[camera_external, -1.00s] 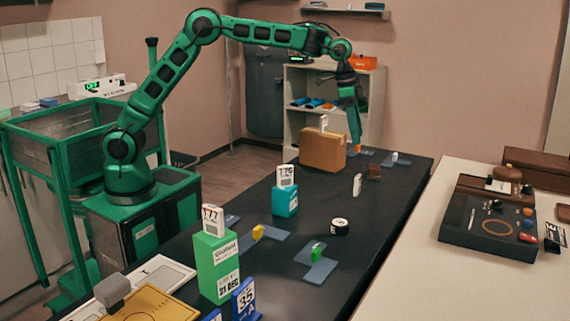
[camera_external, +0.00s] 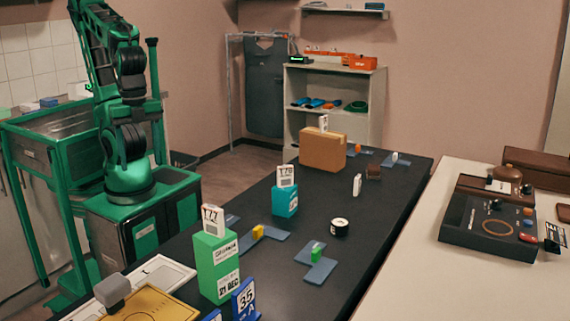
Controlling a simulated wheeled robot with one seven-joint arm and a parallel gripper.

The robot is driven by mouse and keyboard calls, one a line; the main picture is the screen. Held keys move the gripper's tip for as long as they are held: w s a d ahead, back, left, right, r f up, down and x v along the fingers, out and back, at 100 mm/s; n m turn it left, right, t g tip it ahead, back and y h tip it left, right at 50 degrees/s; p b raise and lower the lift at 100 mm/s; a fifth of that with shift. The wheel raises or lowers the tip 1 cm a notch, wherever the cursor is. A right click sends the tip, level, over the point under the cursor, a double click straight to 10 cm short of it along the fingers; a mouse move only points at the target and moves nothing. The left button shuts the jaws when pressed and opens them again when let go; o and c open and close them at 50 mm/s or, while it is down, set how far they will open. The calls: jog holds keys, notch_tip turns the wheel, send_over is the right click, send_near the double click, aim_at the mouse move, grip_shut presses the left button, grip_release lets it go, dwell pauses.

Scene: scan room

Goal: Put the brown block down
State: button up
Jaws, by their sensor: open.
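The small dark brown block (camera_external: 373,173) rests on the black table (camera_external: 345,270), towards its far right part. It stands apart from the white upright piece (camera_external: 357,185) to its left. My arm is folded up over its base at the left, well away from the block. I cannot make out my gripper in this view. Nothing of mine touches the block.
A larger tan box (camera_external: 322,151) with a white tag stands behind and left of the block. Blue L-shaped mats with small coloured pieces, a round black tin (camera_external: 340,227), a teal box (camera_external: 284,202) and a green box (camera_external: 214,268) share the table.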

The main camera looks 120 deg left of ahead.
jog(key=s+f+m, duration=0.1)
jog(key=s+f, duration=0.1)
jog(key=s, duration=0.4)
jog(key=shift+s+a+f+y, duration=0.2)
jog(key=shift+s+f+y, duration=0.1)
jog(key=shift+s+f, duration=0.1)
jog(key=shift+w, duration=0.1)
dwell(0.6)
